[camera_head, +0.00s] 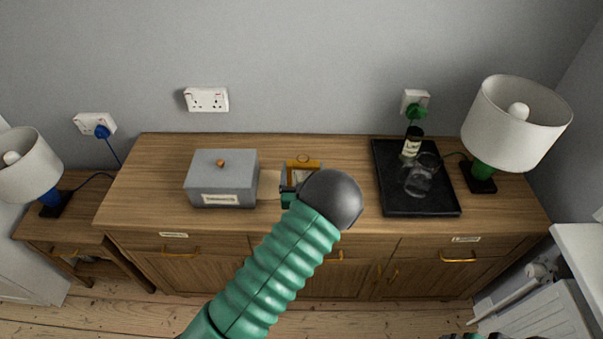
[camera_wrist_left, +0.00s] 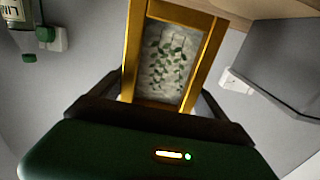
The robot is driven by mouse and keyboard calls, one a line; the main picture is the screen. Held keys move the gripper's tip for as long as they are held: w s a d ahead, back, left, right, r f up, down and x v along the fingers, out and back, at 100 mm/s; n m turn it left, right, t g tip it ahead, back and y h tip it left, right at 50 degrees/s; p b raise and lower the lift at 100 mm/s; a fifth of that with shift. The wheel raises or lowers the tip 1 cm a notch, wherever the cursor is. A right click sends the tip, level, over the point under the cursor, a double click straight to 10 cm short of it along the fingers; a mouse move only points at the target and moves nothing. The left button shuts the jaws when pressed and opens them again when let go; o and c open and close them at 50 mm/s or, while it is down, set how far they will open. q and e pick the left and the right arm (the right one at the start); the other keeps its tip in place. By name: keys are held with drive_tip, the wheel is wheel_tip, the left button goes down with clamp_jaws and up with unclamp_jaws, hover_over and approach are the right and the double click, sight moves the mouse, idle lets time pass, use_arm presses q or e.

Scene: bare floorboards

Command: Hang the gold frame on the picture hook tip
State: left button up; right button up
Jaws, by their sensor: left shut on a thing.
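The gold frame (camera_head: 303,163) is small, with a picture of green leaves on a pale ground. In the head view it is over the sideboard, between the grey box and the black tray, its lower part partly hidden by my arm. My left gripper (camera_head: 289,196) is at its lower end. In the left wrist view the frame (camera_wrist_left: 131,51) stands between the two dark fingers of my left gripper (camera_wrist_left: 160,100), which is shut on it. I cannot make out a picture hook in either view.
A wooden sideboard (camera_head: 330,220) stands against the grey wall. On it are a grey box (camera_head: 222,180) with an orange knob, a black tray (camera_head: 400,205) with a bottle (camera_head: 411,143) and glass jug (camera_head: 421,178), and a lamp (camera_head: 517,120). Wall sockets (camera_head: 206,100) are above.

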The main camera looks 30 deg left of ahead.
use_arm(q)
drive_tip(key=s+d+r+b, duration=0.1)
drive_tip(key=s+d, duration=0.7)
drive_tip(key=d, duration=0.4)
drive_tip(key=shift+s+r, duration=0.15)
drive_tip(key=shift+s, duration=0.1)
